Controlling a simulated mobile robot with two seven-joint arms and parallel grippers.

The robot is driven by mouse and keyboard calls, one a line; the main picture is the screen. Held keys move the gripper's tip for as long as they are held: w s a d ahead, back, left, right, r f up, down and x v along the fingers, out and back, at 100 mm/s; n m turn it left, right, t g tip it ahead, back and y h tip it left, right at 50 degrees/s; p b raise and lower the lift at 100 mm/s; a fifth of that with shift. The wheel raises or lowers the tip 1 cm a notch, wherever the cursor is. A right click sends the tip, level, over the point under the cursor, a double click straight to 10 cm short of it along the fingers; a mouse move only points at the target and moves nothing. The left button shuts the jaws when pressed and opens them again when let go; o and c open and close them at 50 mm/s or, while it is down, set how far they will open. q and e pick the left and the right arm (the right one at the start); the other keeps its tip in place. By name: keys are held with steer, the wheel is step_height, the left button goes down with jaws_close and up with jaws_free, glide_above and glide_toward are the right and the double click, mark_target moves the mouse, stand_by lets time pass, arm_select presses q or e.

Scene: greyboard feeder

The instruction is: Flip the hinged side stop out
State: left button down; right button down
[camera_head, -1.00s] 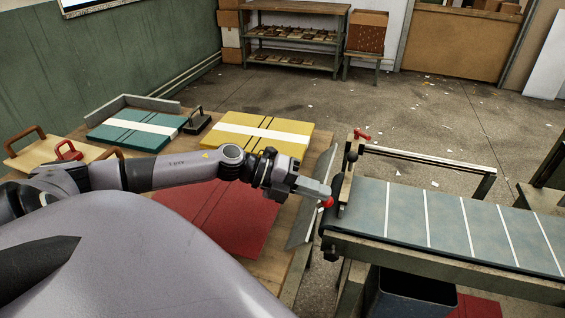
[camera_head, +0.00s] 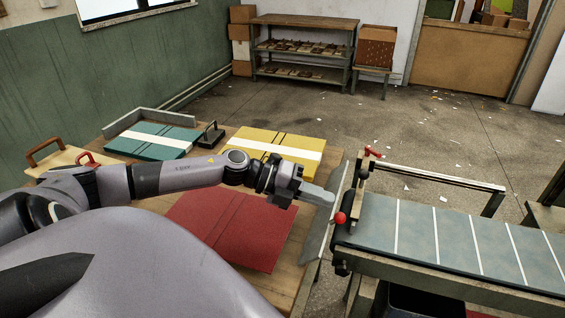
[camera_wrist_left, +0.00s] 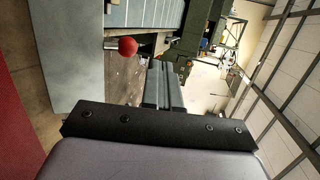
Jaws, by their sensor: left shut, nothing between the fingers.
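A red ball knob (camera_head: 340,218) sits at the left end of the feeder. In the left wrist view the knob (camera_wrist_left: 127,47) is on a short metal rod, beside and a little beyond my fingertips. The pale upright bar (camera_head: 359,213) next to it may be the hinged side stop; I cannot tell for sure. My left gripper (camera_head: 331,198) is shut and empty, just above and left of the knob in the head view. In the left wrist view its fingers (camera_wrist_left: 157,64) are together, with a visible gap to the knob. My right gripper is out of view.
The feeder's teal belt (camera_head: 460,232) with white lines runs right. A sloping grey plate (camera_head: 322,240) lies between it and the wooden table. Red (camera_head: 235,215), yellow (camera_head: 275,143) and teal (camera_head: 155,141) boards lie on the table. A red-handled clamp (camera_head: 373,152) stands at the rail.

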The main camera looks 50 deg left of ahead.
arm_select(q)
steer(key=s+a+r+p, duration=0.1)
steer(key=s+a+r, duration=0.3)
steer(key=r, duration=0.3)
steer(key=shift+s+a+r, duration=0.2)
steer(key=shift+a+r, duration=0.05)
steer(key=shift+a, duration=0.05)
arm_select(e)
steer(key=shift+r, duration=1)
arm_select(q)
steer(key=shift+r, duration=0.1)
